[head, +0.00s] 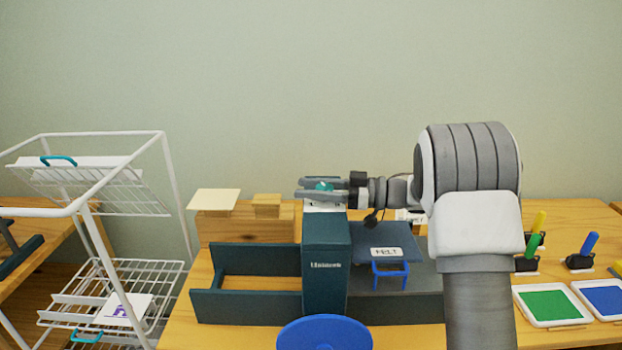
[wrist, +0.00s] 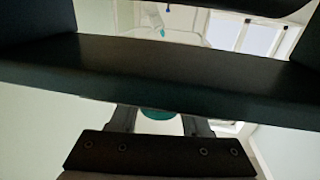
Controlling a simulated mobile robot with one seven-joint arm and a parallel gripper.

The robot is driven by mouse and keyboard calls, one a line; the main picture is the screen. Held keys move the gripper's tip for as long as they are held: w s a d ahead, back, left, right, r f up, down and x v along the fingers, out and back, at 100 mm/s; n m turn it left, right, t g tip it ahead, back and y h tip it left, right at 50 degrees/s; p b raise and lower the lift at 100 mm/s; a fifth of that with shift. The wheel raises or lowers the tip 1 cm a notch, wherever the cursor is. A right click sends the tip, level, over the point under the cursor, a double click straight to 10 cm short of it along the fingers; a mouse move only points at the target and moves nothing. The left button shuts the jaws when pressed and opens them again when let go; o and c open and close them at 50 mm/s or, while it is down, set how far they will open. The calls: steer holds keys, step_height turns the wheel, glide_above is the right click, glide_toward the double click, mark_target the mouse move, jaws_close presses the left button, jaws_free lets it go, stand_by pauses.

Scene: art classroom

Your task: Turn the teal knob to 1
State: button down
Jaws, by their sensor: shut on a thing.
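The teal knob (head: 324,186) sits on top of a dark teal machine column (head: 326,262) in the middle of the bench. My gripper (head: 318,188) reaches in from the right, level, and is shut on the knob, with one finger on its near side and one on its far side. In the wrist view the teal knob (wrist: 157,114) shows between the two fingers of my gripper (wrist: 158,122), partly hidden by a dark beam. The knob's pointer and any numbers around it cannot be made out.
A blue round plate (head: 325,334) stands in front of the column. A dark blue labelled panel with a blue handle (head: 391,270) lies to its right. Ink trays (head: 549,322) are at the far right. A white wire rack (head: 163,180) stands at the left.

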steer(key=n+g+p, duration=0.1)
steer(key=g, duration=0.1)
steer(key=s+n+g+p, duration=0.1)
steer(key=n+g+p, duration=0.1)
steer(key=g, duration=0.1)
steer(key=n+g+p, duration=0.1)
steer(key=n+g, duration=0.1)
steer(key=g, duration=0.1)
steer(key=shift+s+d+r+h+p, duration=0.1)
steer(key=shift+s+r+h+p, duration=0.05)
steer(key=shift+h+p, duration=0.25)
steer(key=n+g+p, duration=0.1)
steer(key=n+g+h+p, duration=0.1)
steer(key=g+p, duration=0.1)
steer(key=shift+s+d, duration=0.1)
steer(key=shift+s, duration=0.15)
steer(key=shift+n+h+p, duration=0.3)
steer(key=shift+p, duration=0.25)
steer(key=shift+s+f+n+g, duration=0.2)
steer(key=shift+n+g, duration=0.1)
steer(key=shift+g, duration=0.3)
steer(key=shift+c, duration=1.8)
jaws_free()
steer(key=shift+r, duration=0.1)
